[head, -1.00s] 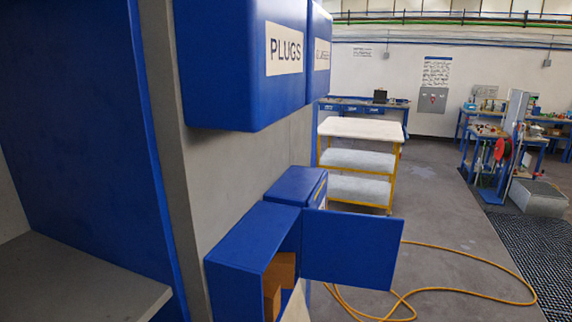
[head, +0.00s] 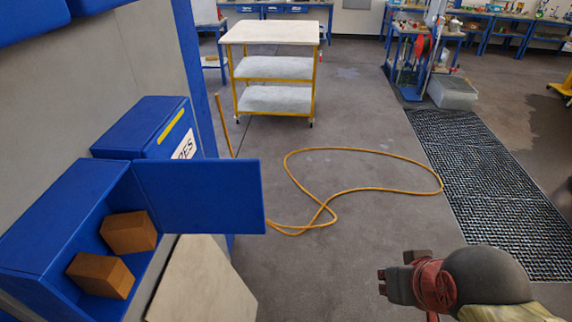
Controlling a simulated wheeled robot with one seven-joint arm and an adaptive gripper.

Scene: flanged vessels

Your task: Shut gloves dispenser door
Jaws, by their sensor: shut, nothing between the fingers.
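A blue dispenser box (head: 45,235) is on the grey wall at the left of the head view. Its blue door (head: 200,196) stands wide open, swung out to the right from the box's far side. Two brown boxes sit inside, one (head: 129,232) behind the other (head: 100,275). No gloves label shows on the parts in view. My gripper (head: 381,282) is at the lower right, shut and empty, well to the right of the door and apart from it.
A second blue dispenser (head: 150,127) with partly hidden lettering is just beyond the open one. A pale panel (head: 203,283) lies below the door. A yellow hose (head: 365,190) loops on the floor. A yellow-framed cart (head: 277,68) stands at the back. The floor between door and gripper is clear.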

